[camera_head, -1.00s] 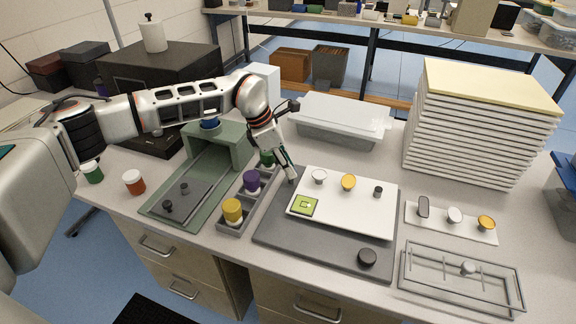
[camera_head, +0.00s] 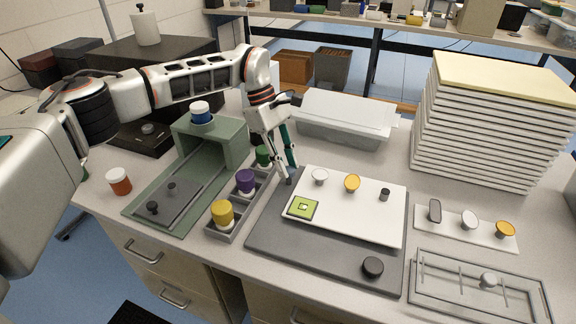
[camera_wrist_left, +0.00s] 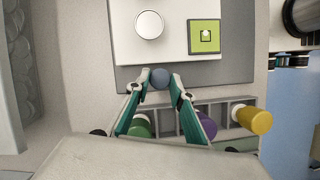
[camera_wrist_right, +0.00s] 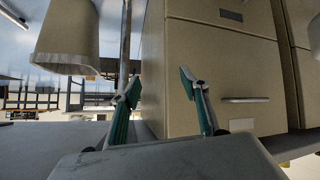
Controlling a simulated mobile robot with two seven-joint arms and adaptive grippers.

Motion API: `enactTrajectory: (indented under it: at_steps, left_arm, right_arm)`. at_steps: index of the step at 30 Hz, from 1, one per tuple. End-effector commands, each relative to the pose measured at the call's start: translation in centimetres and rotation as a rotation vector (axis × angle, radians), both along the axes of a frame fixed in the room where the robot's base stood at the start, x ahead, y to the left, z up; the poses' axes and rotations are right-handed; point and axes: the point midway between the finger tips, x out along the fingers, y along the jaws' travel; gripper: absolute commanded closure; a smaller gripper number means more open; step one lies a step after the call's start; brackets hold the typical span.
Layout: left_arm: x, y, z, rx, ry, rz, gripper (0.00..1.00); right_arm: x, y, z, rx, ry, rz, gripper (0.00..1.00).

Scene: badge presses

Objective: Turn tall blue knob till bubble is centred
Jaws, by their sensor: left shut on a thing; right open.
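The tall blue knob (camera_wrist_left: 160,78) stands at the edge of the white plate (camera_head: 385,225), on the dark grey base (camera_head: 330,250). My left gripper (camera_head: 288,178) comes down from above and is shut on it; in the left wrist view its fingertips (camera_wrist_left: 160,86) touch the knob's two sides. In the head view the fingers partly hide the knob. The green square level (camera_head: 303,208) lies on the plate close by. In the left wrist view its pale bubble (camera_wrist_left: 206,35) shows near the middle of the marked square. My right gripper (camera_wrist_right: 158,84) is open and empty, facing drawer fronts.
White (camera_head: 320,176), yellow (camera_head: 352,183) and small dark (camera_head: 384,194) knobs stand on the plate; a black knob (camera_head: 372,266) is on the base. A grey rack (camera_head: 238,212) with yellow, purple and green-topped jars is close on the left. A tray stack (camera_head: 490,120) stands right.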

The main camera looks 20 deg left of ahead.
Motion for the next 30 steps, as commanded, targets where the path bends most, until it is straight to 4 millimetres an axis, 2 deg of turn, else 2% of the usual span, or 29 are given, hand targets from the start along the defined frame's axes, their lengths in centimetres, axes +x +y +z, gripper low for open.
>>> enactTrajectory:
  at_steps: [1, 6, 12, 29, 30]
  left_arm:
    - [0.1, 0.0, -0.7, 0.001, 0.006, -0.03, 0.99]
    - [0.1, -0.1, -0.5, 0.0, 0.005, -0.124, 0.99]
    - [0.2, -0.1, -0.3, 0.0, 0.001, -0.188, 0.99]
    - [0.2, 0.0, 0.1, 0.001, -0.003, -0.214, 0.99]
    - [0.2, 0.0, 0.1, 0.001, -0.003, -0.214, 0.67]
  right_arm:
    - [0.0, 0.1, -0.3, 0.003, -0.001, 0.003, 0.55]
    - [1.0, 0.4, 0.3, 0.006, -0.024, 0.016, 0.55]
    - [0.9, 0.9, 0.4, 0.013, -0.026, 0.024, 0.55]
    - [1.3, 0.9, 0.8, 0.015, -0.034, 0.02, 0.55]
    - [1.3, 0.9, 0.8, 0.015, -0.034, 0.02, 0.55]
